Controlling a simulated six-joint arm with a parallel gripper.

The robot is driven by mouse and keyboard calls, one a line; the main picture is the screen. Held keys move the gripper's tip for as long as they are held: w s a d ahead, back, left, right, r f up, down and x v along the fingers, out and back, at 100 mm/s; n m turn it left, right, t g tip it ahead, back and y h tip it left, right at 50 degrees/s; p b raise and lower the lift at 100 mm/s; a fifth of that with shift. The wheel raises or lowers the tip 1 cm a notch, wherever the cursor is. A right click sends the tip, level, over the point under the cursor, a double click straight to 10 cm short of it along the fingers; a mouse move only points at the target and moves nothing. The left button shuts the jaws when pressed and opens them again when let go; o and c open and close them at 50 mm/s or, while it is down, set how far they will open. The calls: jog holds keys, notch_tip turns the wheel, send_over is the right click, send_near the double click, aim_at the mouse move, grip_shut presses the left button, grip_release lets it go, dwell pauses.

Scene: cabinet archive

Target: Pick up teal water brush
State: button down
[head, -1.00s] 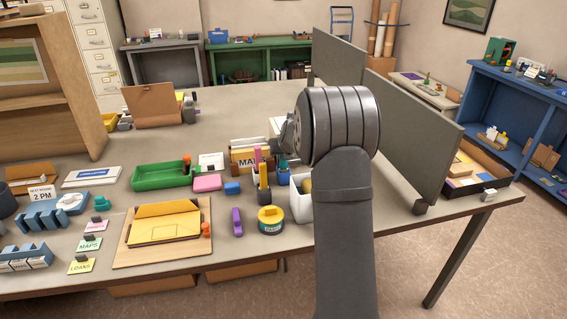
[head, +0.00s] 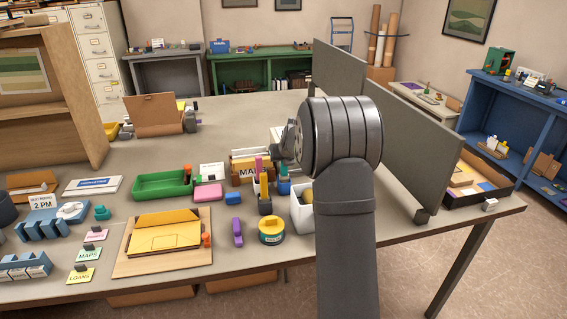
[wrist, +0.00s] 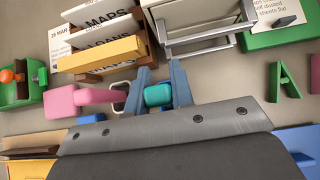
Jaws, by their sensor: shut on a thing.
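The teal water brush shows as a short teal piece (wrist: 158,95) in the wrist view. It lies between the two blue-grey fingers of my gripper (wrist: 160,80), which is shut on it. The rest of the brush is hidden by my gripper body. In the head view my wrist hides most of the fingers, above a small blue cup (head: 284,187) near the middle of the table.
A dark cup with pink and yellow items (head: 264,197) stands left of the blue cup. A file holder (head: 243,170) with labelled cards is just behind. A white bin (head: 302,212) and a round yellow-teal tin (head: 271,231) are in front. A grey partition (head: 410,150) rises to the right.

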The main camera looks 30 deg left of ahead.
jog(key=w+d+r, duration=0.1)
jog(key=d+r, duration=0.8)
jog(key=d, duration=0.2)
jog(key=shift+w+d+r, duration=0.2)
jog(key=shift+w+d, duration=0.05)
jog(key=shift+d, duration=0.1)
jog(key=c, duration=1.8)
grip_release()
grip_shut()
